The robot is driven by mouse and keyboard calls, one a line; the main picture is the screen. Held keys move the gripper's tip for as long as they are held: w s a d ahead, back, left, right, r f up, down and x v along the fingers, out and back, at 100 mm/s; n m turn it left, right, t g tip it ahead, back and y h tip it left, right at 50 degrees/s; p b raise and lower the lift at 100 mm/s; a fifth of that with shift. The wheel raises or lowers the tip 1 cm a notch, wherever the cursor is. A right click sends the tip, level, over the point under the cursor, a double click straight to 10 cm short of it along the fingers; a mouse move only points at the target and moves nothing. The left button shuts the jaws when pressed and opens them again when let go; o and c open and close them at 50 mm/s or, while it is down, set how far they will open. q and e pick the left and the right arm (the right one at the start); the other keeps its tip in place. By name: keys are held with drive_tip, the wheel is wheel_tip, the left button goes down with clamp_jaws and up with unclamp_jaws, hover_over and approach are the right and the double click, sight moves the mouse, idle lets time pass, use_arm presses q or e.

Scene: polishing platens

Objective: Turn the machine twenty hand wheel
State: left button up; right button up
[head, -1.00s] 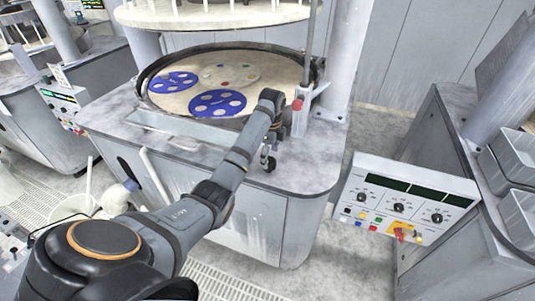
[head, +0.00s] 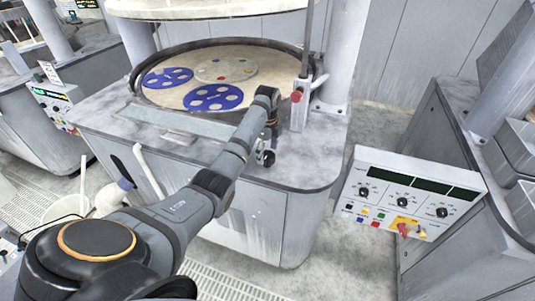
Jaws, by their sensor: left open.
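The polishing machine (head: 310,165) stands in the middle, with a grey top and a round platen. My left arm reaches across its front edge. My left gripper (head: 268,157) is dark and small, points down at the front right part of the machine top, and is open. It appears empty. A red knob (head: 296,96) sits on a grey upright bracket just behind and right of the gripper. No hand wheel can be made out clearly; the gripper and arm cover part of the machine's edge. My right gripper is not in view.
Two blue perforated discs (head: 213,97) (head: 168,77) and a pale disc (head: 227,69) lie on the platen. A control box (head: 410,193) with dials and a red switch stands at right. Grey trays (head: 519,150) stand beyond it. Bare floor lies between.

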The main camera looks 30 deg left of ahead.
use_arm(q)
drive_tip(key=shift+s+f, duration=0.1)
drive_tip(key=shift+f, duration=0.2)
